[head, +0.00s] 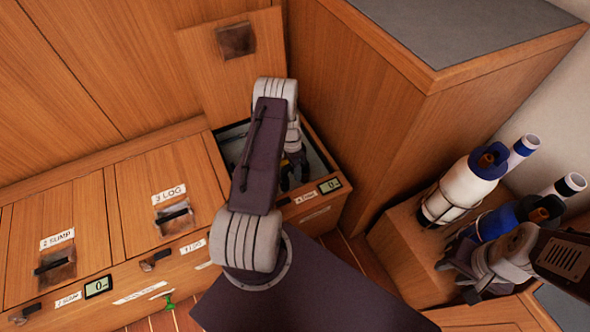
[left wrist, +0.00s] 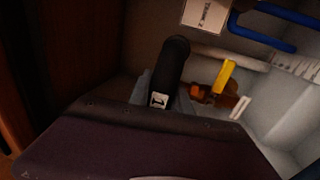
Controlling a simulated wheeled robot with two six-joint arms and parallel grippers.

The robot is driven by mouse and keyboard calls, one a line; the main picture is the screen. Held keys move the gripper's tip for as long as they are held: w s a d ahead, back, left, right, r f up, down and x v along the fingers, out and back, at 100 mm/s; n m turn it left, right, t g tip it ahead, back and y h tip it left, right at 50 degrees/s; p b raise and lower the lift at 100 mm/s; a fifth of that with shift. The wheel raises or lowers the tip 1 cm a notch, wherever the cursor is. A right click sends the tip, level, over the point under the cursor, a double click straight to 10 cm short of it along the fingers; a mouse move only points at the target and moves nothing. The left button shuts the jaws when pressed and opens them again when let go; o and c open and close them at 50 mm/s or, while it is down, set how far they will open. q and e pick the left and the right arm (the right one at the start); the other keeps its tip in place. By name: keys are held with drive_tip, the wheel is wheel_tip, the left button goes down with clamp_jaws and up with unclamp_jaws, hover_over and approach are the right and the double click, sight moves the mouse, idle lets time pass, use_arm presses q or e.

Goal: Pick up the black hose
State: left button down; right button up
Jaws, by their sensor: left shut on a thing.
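The black hose (left wrist: 175,62) stands up in a curve inside the open locker in the left wrist view, with a small white tag (left wrist: 158,100) near its lower end. My left gripper (head: 294,172) reaches down into the open locker and is shut on the hose; my own arm hides most of the grip. In the head view I cannot separate the hose from the dark fingers. My right gripper (head: 458,262) is at the lower right, beside the bottles; its fingers are too unclear to read.
A yellow-handled valve (left wrist: 228,76), a white pipe (left wrist: 222,57) and a blue hose (left wrist: 262,30) sit close to the black hose. The raised lid (head: 205,75) stands behind the open locker. Closed lids (head: 165,180) lie left. A tall wooden cabinet (head: 390,110) stands right.

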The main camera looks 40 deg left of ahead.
use_arm(q)
wheel_tip(320, 180, up, 10)
drive_tip(key=p, duration=0.5)
idle(0.6)
